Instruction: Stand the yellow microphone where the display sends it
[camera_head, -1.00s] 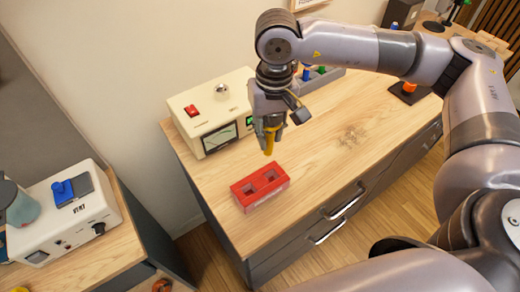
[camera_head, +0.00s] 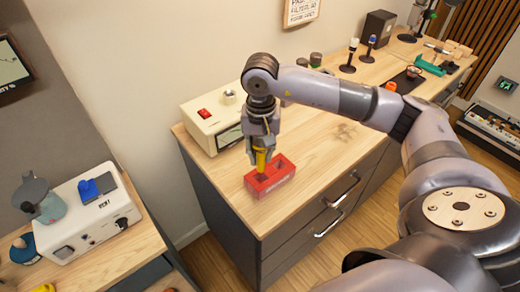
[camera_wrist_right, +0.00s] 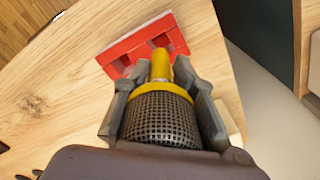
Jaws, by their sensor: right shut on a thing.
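My right gripper (camera_head: 261,152) is shut on the yellow microphone (camera_head: 261,160), which hangs with its yellow handle pointing down. In the right wrist view the microphone's dark mesh head (camera_wrist_right: 162,118) sits between the two fingers of the gripper (camera_wrist_right: 163,110). A red block (camera_head: 283,177) with two square holes stands on the wooden counter, and it also shows in the right wrist view (camera_wrist_right: 118,50). The handle's lower end is at the block's left hole in the head view; I cannot tell whether it has entered. My left gripper is not in view.
A cream meter box (camera_head: 204,126) stands just behind the block. Two microphones on stands (camera_head: 350,58) (camera_head: 369,45) are farther back. A dark wall screen (camera_head: 10,72) is at far left, a small green display (camera_head: 507,84) at far right.

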